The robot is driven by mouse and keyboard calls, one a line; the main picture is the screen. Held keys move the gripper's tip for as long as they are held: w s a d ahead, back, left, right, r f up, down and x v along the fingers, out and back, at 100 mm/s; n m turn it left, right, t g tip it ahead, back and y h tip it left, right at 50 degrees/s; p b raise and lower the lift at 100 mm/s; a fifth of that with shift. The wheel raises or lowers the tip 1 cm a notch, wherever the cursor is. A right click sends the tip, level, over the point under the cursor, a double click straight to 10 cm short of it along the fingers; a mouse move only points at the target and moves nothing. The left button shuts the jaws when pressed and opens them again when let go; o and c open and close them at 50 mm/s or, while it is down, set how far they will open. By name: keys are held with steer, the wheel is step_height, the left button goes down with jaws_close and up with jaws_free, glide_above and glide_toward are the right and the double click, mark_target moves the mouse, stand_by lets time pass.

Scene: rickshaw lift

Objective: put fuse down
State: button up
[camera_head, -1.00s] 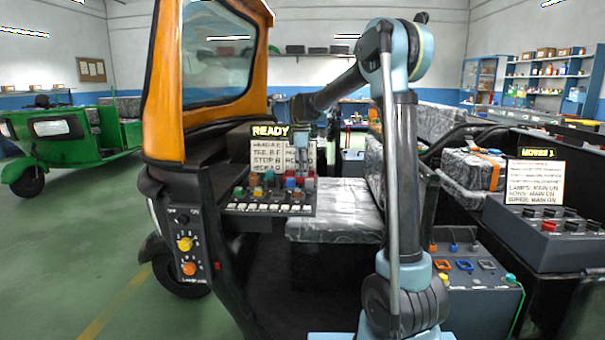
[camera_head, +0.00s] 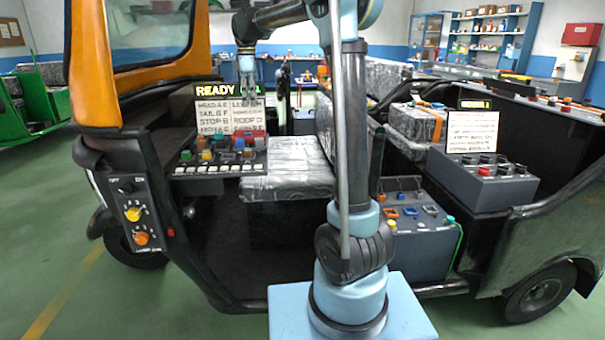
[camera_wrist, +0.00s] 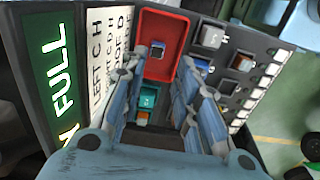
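My gripper (camera_head: 246,92) hangs in front of the lettered board, above the dashboard fuse panel (camera_head: 200,170). In the wrist view its two blue fingers (camera_wrist: 175,68) stand apart with a gap between them, and no fuse shows clearly held there. Beyond the fingertips is a red tray-like piece (camera_wrist: 150,22). A teal block (camera_wrist: 147,97) and an orange block (camera_wrist: 143,117) show between the fingers, lower down. In the head view several small coloured blocks stand on the panel, among them red ones (camera_head: 247,134). I cannot tell which one is the task's fuse.
The lettered board (camera_head: 213,120) stands behind the panel, under a lit READY sign (camera_head: 214,90). A silver-grey seat (camera_head: 287,182) is right of the panel. An orange-framed windshield post (camera_head: 88,70) stands left. A grey control box (camera_head: 420,245) sits at right.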

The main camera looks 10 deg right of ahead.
steer(key=s+d+f+m+t, duration=0.1)
steer(key=s+d+f+m, duration=0.3)
steer(key=s+d, duration=0.55)
steer(key=s+d+f+m, duration=0.45)
steer(key=s+d, duration=0.25)
steer(key=s, duration=0.5)
steer(key=s+d+f+m, duration=0.3)
steer(key=s+f+m, duration=0.1)
steer(key=s+f, duration=0.5)
steer(key=s+d+f+m+t, duration=0.1)
steer(key=s+d+f+m, duration=0.2)
steer(key=s+f, duration=0.6)
steer(key=shift+s+d+f+m, duration=0.4)
steer(key=shift+s+m, duration=0.25)
steer(key=shift+m, duration=0.3)
